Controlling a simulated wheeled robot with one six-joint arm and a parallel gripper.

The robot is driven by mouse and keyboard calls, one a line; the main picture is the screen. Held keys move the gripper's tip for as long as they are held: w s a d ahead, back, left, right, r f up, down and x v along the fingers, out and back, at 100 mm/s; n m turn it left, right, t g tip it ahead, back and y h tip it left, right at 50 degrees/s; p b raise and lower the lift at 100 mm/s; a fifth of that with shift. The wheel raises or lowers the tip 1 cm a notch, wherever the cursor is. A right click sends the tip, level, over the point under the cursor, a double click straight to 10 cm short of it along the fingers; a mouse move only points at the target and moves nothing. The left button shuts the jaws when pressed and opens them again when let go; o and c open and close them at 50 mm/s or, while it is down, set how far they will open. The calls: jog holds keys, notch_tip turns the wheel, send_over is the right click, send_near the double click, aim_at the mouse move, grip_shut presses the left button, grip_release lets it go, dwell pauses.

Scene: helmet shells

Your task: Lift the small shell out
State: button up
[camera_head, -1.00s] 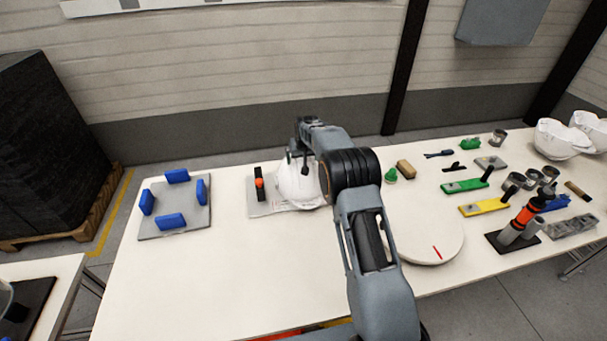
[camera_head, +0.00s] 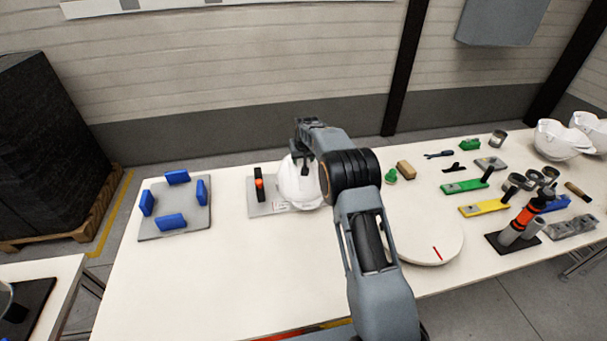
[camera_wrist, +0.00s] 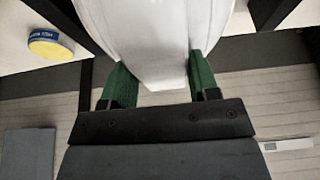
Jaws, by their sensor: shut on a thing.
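A white helmet shell (camera_head: 299,187) is in my gripper over a grey fixture plate (camera_head: 262,209) with a black upright and an orange knob (camera_head: 259,183). In the wrist view the shell (camera_wrist: 158,40) fills the top middle, between two green fingers. My gripper (camera_wrist: 160,82) is shut on the shell's edge. In the head view my gripper (camera_head: 305,168) is partly hidden by my arm, which also covers the shell's right side. The shell appears raised off the plate, but the gap under it is hard to judge.
A grey plate with several blue blocks (camera_head: 174,213) lies to the left. A round white disc (camera_head: 430,240) with a red mark is right of my arm. Tools and parts crowd the right side, with more white shells (camera_head: 560,140) at far right.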

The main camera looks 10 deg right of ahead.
jog(key=shift+r, duration=0.1)
jog(key=c, duration=0.3)
jog(key=shift+r+p, duration=4.4)
jog(key=shift+r, duration=2.55)
